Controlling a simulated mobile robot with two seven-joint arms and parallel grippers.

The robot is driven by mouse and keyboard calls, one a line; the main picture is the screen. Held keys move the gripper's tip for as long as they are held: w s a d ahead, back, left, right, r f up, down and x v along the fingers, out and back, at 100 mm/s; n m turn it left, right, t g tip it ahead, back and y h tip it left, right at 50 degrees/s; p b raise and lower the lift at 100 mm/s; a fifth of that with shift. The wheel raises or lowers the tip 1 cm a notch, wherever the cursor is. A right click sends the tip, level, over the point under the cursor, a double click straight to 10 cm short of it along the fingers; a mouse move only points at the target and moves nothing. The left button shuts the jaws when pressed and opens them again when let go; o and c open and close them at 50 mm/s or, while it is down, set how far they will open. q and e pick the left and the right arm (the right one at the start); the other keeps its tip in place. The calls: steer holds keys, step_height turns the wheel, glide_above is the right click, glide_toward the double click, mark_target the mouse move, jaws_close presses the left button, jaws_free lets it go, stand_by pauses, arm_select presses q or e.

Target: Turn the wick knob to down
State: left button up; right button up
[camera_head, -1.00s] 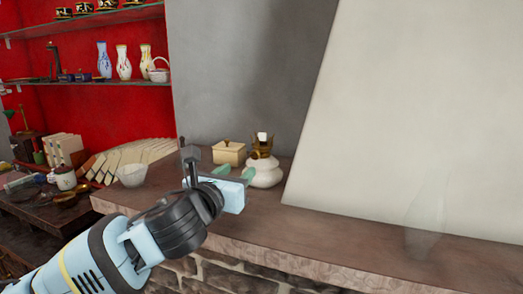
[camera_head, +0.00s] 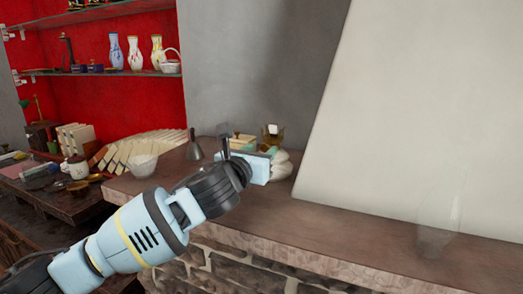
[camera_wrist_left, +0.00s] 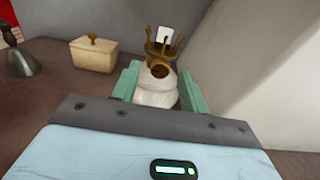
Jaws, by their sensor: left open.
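A lamp with a white rounded base (camera_head: 282,166) and a brass burner (camera_head: 272,138) stands on the mantel, partly hidden by my left gripper. In the left wrist view, the lamp's white base (camera_wrist_left: 157,97) is between and ahead of the two green fingers. A small round brass knob (camera_wrist_left: 159,71) sticks out of the burner toward me; I take it to be the wick knob. My left gripper (camera_wrist_left: 160,88) is open and empty, with a finger on either side of the lamp; contact cannot be told. It also shows in the head view (camera_head: 262,160). My right gripper is not in view.
A cream lidded box (camera_wrist_left: 93,54) and a dark metal funnel (camera_head: 194,149) stand left of the lamp. A clear glass chimney (camera_head: 440,222) stands at the right on the mantel (camera_head: 340,230). A pale sloping wall (camera_head: 420,110) rises close behind and right.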

arm_select(q)
steer(key=shift+w+d, duration=0.25)
steer(key=shift+w, duration=0.4)
jaws_close()
steer(key=shift+n, duration=3.5)
jaws_free()
